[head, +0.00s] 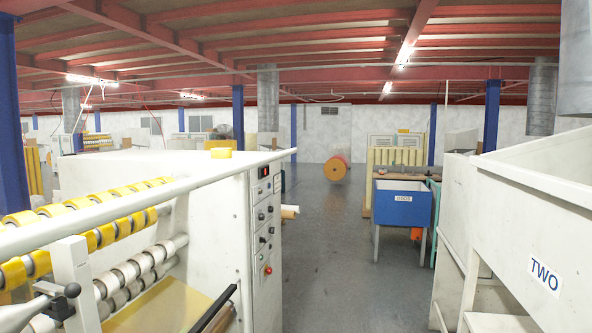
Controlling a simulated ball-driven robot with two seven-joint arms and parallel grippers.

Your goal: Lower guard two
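The bar looks raised above the yellow sheet (160,303). A large white bin (520,215) at the right bears a "TWO" label (544,275).
A control panel (264,225) with knobs and buttons is on the machine's end. A blue bin (402,204) on legs stands beyond. The grey floor aisle (325,260) between machine and bins is clear.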

